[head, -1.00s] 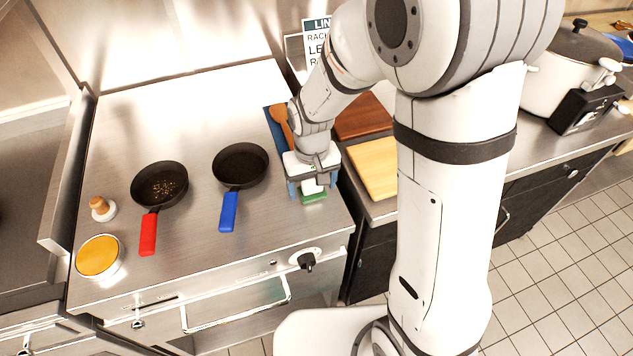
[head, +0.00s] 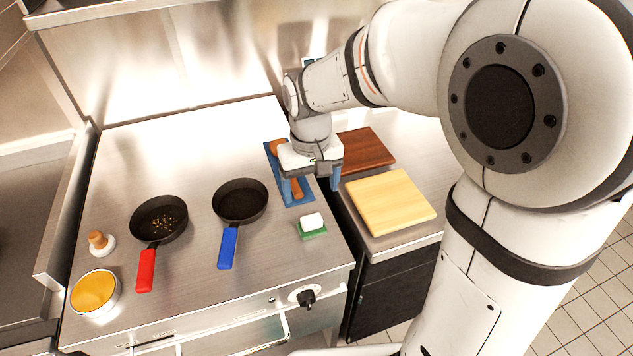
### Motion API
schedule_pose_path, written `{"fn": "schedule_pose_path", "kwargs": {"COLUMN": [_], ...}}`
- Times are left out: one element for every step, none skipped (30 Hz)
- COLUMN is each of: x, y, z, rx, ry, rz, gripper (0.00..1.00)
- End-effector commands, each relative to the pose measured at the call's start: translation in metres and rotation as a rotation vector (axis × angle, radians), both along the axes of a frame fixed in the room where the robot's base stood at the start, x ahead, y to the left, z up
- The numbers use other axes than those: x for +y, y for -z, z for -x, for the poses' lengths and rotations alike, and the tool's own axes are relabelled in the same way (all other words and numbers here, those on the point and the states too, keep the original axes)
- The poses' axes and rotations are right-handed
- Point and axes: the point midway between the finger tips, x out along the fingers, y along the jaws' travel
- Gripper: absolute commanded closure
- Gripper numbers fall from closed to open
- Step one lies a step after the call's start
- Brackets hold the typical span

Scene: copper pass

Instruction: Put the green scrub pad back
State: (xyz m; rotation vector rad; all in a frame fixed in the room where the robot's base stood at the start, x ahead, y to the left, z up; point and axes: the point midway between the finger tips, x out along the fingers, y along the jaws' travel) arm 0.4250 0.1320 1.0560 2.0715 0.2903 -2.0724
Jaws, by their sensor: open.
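The green scrub pad (head: 314,234) lies flat on the steel top near its front right edge. A white block (head: 312,221) sits on it and hides its middle. My gripper (head: 311,190) points down behind the pad, above the blue mat (head: 279,163) and the right edge of the steel top. Its blue fingers are spread, with nothing seen held between them. A wooden spoon (head: 297,189) lies on the blue mat, partly hidden by my gripper.
A black pan with a red handle (head: 146,271) and one with a blue handle (head: 228,248) stand left of the pad. A yellow-filled tub (head: 94,292) and a wooden-knobbed press (head: 98,241) are at far left. Cutting boards, one pale (head: 388,201) and one dark (head: 364,150), lie right.

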Motion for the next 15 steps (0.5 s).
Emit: {"fn": "schedule_pose_path", "kwargs": {"x": [0.000,0.000,0.000,0.000,-0.001,-0.003,-0.006,-0.009,-0.016,-0.023,-0.031,-0.042,-0.050,-0.059,-0.070], "y": [-0.003,-0.005,-0.006,-0.007,-0.007,-0.009,-0.010,-0.012,-0.017,-0.020,-0.024,-0.029,-0.033,-0.037,-0.041], "z": [0.000,0.000,0.000,0.000,0.000,0.001,0.003,0.005,0.010,0.014,0.019,0.028,0.035,0.042,0.053], "rx": [-0.002,-0.002,-0.001,-0.001,-0.002,-0.005,-0.010,-0.015,-0.028,-0.038,-0.051,-0.069,-0.085,-0.103,-0.124], "ry": [0.000,0.000,0.000,0.000,0.001,0.005,0.010,0.017,0.029,0.042,0.055,0.077,0.094,0.112,0.135], "rz": [-0.001,-0.001,0.000,0.000,-0.001,-0.001,-0.003,-0.005,-0.009,-0.012,-0.016,-0.020,-0.023,-0.026,-0.030], "gripper": [0.23,0.23,0.23,0.23,0.23,0.23,0.23,0.23,0.23,0.23,0.23,0.23,0.23,0.23,0.23]}}
